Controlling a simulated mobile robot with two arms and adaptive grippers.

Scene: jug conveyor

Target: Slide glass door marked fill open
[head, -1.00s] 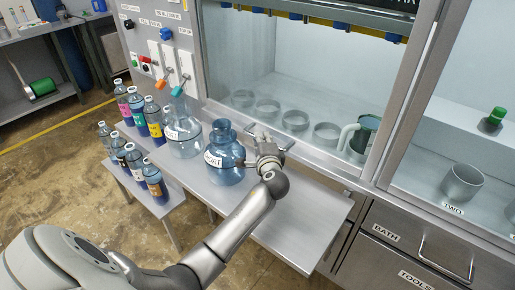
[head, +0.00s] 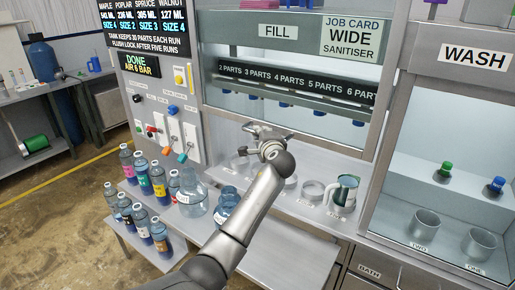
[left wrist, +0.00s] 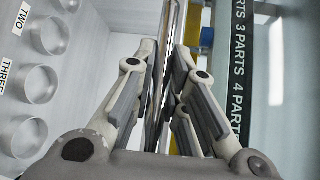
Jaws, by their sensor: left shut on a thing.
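The glass door (head: 325,124) under the FILL sign (head: 277,31) stands part-way up in the head view. Its metal bottom rail is above the station floor, with an open gap below it. My left gripper (head: 258,131) is at the door's bar handle, at the lower front of the glass. In the left wrist view, the left gripper (left wrist: 160,85) is shut around the shiny handle bar (left wrist: 166,60), which runs between its fingers. The gripper hides part of the handle in the head view. My right gripper is not in view.
Several rings and a jug (head: 342,194) stand inside the station below the door. The WASH bay (head: 440,170) is at right.

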